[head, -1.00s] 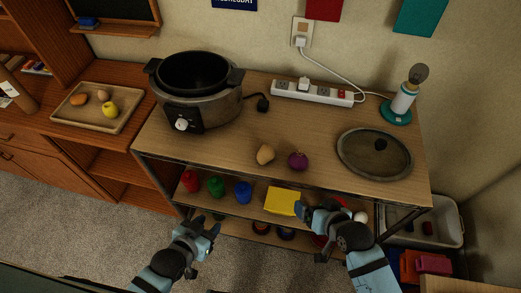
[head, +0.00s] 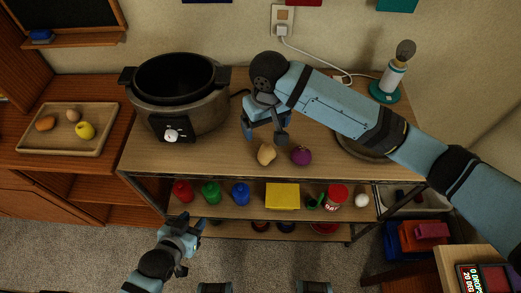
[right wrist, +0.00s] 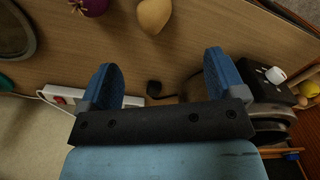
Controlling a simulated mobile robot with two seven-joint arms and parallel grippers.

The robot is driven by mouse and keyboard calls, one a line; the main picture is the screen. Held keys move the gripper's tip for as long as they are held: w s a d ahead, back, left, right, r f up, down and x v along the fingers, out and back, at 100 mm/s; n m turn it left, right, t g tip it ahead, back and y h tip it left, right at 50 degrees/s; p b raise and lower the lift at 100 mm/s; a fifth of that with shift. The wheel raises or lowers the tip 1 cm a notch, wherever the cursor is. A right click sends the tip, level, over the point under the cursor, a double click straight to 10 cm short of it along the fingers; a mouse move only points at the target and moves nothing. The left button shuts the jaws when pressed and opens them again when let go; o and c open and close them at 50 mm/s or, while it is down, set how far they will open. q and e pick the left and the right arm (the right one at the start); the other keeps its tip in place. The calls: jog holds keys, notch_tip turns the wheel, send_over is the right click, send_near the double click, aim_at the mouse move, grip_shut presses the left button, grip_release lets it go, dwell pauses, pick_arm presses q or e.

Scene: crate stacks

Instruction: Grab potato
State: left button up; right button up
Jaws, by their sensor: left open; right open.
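A tan, pear-shaped item that looks like a potato (head: 266,154) lies on the wooden counter (head: 215,160), beside a purple onion (head: 301,155). In the right wrist view the tan item (right wrist: 154,15) is at the top, beyond the fingertips, with the onion (right wrist: 90,6) to its left. My right gripper (head: 265,136) is open and empty, with its fingers just behind the tan item and apart from it. Its two blue fingers show wide apart in the wrist view (right wrist: 162,66). My left gripper (head: 190,245) is open and empty, low in front of the shelves.
A dark cooker (head: 178,95) stands left of my right gripper. A wooden tray (head: 50,148) with a brown oblong item, another tan item and a yellow fruit is at far left. A glass lid lies partly behind my right forearm. Shakers and a yellow box (head: 282,196) fill the shelf below.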

aim_at(266, 149)
jog(key=f, duration=0.7)
jog(key=shift+w+d, duration=0.1)
jog(key=shift+d, duration=0.1)
jog(key=shift+w+f+p, duration=0.15)
jog(key=shift+f+p, duration=0.55)
jog(key=shift+f, duration=2.5)
jog(key=c, duration=1)
